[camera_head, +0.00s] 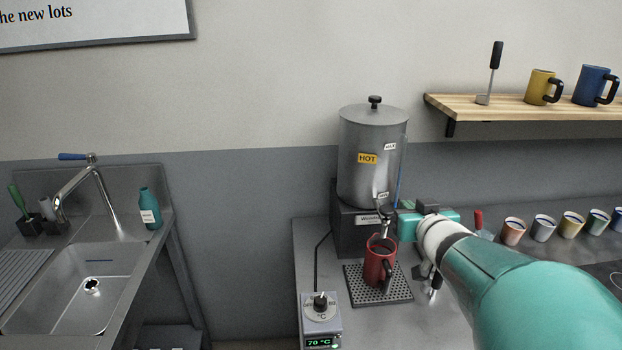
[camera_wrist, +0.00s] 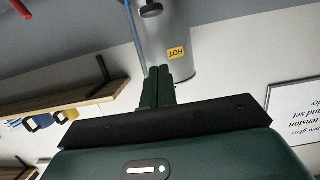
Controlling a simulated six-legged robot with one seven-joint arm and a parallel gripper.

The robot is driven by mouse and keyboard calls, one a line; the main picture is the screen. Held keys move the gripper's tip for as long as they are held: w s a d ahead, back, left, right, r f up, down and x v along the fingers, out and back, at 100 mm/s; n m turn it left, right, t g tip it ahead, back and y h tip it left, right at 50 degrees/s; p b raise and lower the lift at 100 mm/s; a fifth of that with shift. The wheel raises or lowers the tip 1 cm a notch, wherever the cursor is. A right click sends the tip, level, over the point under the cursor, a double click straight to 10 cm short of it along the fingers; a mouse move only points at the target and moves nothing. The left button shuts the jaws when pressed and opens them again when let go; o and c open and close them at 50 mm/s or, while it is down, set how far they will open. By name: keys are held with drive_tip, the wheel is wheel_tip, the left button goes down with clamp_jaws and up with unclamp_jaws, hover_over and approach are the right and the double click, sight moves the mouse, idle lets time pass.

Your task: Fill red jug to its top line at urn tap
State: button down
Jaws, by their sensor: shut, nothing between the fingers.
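The red jug (camera_head: 378,266) stands upright on the perforated drip tray (camera_head: 398,296), below the tap (camera_head: 383,214) of the steel urn (camera_head: 360,180). Its inside, top line and any water level cannot be made out. The urn has a yellow HOT label and a blue sight tube on its right side. My gripper (camera_head: 403,206) is at the urn's lower right, close to the tap and above the jug. In the wrist view, the fingers of my gripper (camera_wrist: 157,72) are shut and empty, pointing at the urn (camera_wrist: 180,32). Contact with the tap cannot be told.
A dial unit (camera_head: 321,308) reading 70 °C stands left of the tray. Several small cups (camera_head: 543,228) line the counter at right. A wooden shelf (camera_head: 520,110) holds a yellow mug (camera_head: 538,87) and a blue mug (camera_head: 590,85). A sink (camera_head: 75,290) is at left.

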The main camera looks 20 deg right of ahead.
hover_over(389, 215)
wheel_tip(389, 215, down, 2)
drive_tip(key=f, duration=0.1)
drive_tip(key=shift+s+f, duration=0.15)
drive_tip(key=shift+f, duration=0.7)
drive_tip(key=shift+s+f, duration=0.1)
drive_tip(key=shift+f, duration=0.7)
wheel_tip(389, 215, down, 2)
drive_tip(key=shift+f, duration=0.25)
idle(5.3)
